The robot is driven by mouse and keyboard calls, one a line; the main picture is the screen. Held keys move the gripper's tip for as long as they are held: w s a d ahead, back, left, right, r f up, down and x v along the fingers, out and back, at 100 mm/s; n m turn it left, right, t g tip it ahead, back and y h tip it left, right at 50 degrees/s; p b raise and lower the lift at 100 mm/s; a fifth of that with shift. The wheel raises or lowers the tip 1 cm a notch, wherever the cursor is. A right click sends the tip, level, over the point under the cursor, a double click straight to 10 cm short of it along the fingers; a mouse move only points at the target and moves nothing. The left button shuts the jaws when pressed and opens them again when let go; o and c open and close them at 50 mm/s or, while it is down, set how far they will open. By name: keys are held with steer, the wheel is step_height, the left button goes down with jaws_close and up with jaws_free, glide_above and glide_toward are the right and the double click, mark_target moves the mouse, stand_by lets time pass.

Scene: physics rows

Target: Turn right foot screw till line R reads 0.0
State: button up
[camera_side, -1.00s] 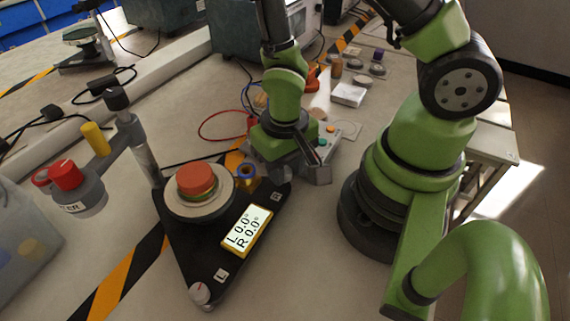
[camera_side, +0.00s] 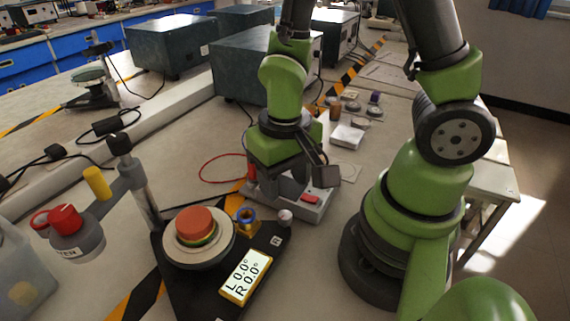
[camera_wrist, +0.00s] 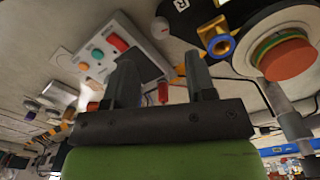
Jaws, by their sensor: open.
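The black levelling plate (camera_side: 190,289) lies at lower centre in the side view. Its lit display (camera_side: 245,276) reads L 0.0° and R 0.0°. The right foot screw (camera_side: 285,217), a pale knob, stands at the corner by the R label; it also shows in the wrist view (camera_wrist: 160,27). My gripper (camera_side: 325,172) is above and behind that knob, apart from it. In the wrist view my gripper (camera_wrist: 163,78) has its two dark fingers spread, with nothing held between them. The left foot screw is out of frame.
A control box (camera_wrist: 108,50) with coloured buttons lies close behind the screw. A blue-and-brass ring (camera_side: 245,216) and a round stage with an orange disc (camera_side: 195,224) sit on the plate. A post with a side arm (camera_side: 140,190) rises at left.

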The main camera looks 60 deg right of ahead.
steer(key=shift+r, duration=1.25)
steer(key=s+r+t+y, duration=0.1)
steer(key=s+r+t, duration=0.1)
steer(key=r, duration=0.6)
steer(key=s+r+n+t+y, duration=0.1)
steer(key=s+r+t, duration=0.1)
steer(key=r+t, duration=0.3)
step_height(320, 180, up, 4)
steer(key=shift+d+f, duration=0.1)
steer(key=shift+d, duration=0.3)
